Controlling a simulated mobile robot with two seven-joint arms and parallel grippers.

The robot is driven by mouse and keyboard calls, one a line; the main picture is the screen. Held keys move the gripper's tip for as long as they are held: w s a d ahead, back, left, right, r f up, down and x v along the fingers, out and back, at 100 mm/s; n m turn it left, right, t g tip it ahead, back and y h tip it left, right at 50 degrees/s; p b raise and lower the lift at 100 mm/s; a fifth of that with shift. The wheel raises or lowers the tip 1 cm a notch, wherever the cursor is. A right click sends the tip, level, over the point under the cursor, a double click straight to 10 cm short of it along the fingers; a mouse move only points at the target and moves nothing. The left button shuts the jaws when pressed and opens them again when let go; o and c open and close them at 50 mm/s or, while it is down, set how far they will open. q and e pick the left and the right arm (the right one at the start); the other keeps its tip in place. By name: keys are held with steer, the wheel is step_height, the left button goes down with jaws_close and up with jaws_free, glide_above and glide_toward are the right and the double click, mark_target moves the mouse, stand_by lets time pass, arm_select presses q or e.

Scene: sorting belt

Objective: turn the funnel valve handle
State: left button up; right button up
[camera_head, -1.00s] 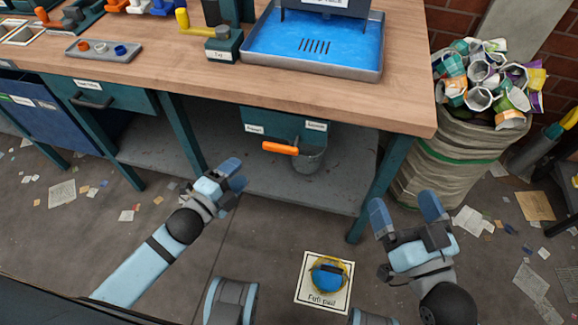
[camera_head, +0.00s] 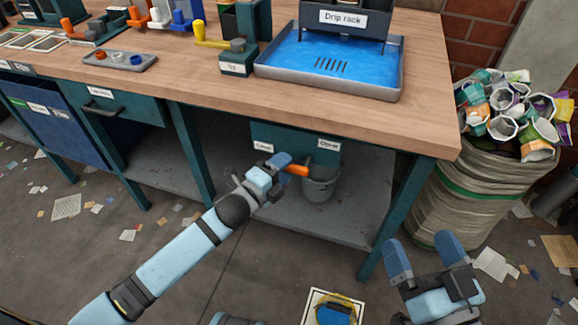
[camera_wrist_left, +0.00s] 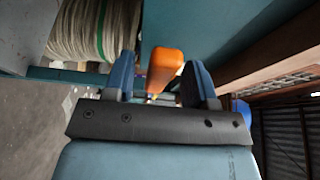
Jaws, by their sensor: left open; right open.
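The orange valve handle (camera_head: 298,169) sticks out in front of the teal box (camera_head: 268,138) under the bench. My left gripper (camera_head: 276,163) is open at the handle and hides part of it. In the left wrist view, the orange handle (camera_wrist_left: 163,68) shows in the gap between the two blue fingers (camera_wrist_left: 158,82). The fingers are spread, with a gap on each side of it. My right gripper (camera_head: 424,255) is open and empty, low on the right, away from the box.
A grey bucket (camera_head: 320,184) stands beside the handle on the lower shelf (camera_head: 290,222). The wooden bench top (camera_head: 425,120) overhangs the box, and a teal leg (camera_head: 388,220) stands to the right. A woven sack of cups (camera_head: 440,195) is further right.

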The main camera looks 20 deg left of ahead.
arm_select(q)
steer(key=shift+x, duration=1.2)
